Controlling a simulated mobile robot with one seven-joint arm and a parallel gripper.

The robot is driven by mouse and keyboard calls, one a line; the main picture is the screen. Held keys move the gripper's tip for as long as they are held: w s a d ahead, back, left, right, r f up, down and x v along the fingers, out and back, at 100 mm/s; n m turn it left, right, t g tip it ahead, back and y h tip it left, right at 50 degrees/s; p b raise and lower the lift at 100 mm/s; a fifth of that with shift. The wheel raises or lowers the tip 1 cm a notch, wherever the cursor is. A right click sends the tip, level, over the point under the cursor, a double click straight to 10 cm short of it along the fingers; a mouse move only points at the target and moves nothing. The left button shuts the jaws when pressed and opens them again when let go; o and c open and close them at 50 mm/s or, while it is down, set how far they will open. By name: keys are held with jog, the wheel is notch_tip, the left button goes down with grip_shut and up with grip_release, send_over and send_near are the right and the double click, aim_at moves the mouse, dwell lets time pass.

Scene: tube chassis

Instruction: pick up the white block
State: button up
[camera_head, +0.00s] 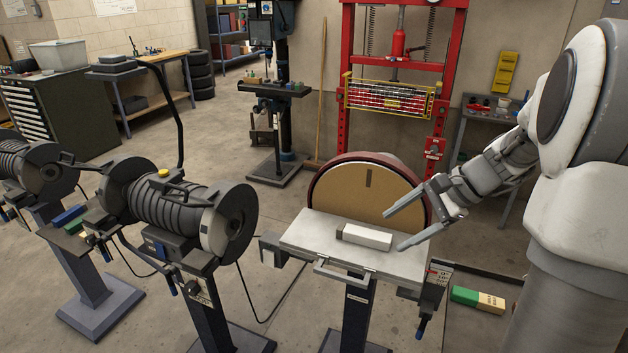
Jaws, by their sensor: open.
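The white block (367,237) lies flat on the grey work table (318,232) of the disc sander, in front of its round tan disc. One finger is toward the disc and the other is near the table's right edge. The block's right end lies close to the gap between the fingers; I cannot tell whether any finger is over it or how high the fingers are.
The upright tan sanding disc (365,192) stands directly behind the table. A bench grinder (178,210) stands to the left. A red press (397,90) is behind. A green and tan box (477,299) lies low at the right. Open floor shows between the machines.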

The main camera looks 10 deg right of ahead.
aim_at(367, 233)
jog(key=w+d+f+m+t+y+p, duration=0.2)
jog(key=d+f+m+t+y+p, duration=0.15)
jog(key=d+m, duration=0.6)
jog(key=shift+n+y, duration=0.35)
jog(key=shift+y, duration=0.2)
jog(key=x, duration=0.5)
jog(key=p+x, duration=0.1)
jog(key=x, duration=0.5)
jog(key=p+x, duration=0.1)
jog(key=x, duration=0.4)
jog(key=shift+w+a+f, duration=0.15)
jog(key=shift+a+f, duration=0.1)
jog(key=shift+f, duration=0.15)
grip_shut()
